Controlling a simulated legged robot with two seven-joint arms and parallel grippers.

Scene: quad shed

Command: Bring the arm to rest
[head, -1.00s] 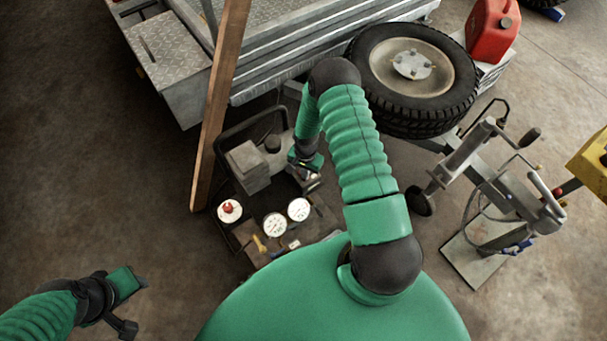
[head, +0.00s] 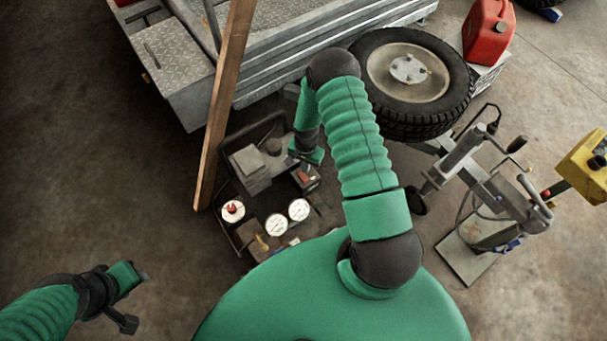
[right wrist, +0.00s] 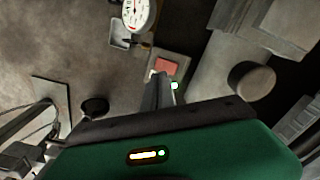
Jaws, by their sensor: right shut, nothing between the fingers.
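My right arm reaches over the machine with gauges (head: 225,185) in the head view. Its green right gripper (head: 313,158) hangs above the machine's right side, next to a small grey box with a red rocker (head: 304,177). In the right wrist view the right gripper's fingers (right wrist: 160,92) are together with nothing between them. The red rocker (right wrist: 167,66) shows just beyond the tips, and I see a gap of floor or panel around it. My left gripper (head: 138,278) is at the lower left over bare floor; its fingers are too small to read.
A spare wheel (head: 408,78), red fuel can (head: 488,32), jack stand (head: 490,190) and yellow box (head: 586,165) are to the right. Floor at left is clear.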

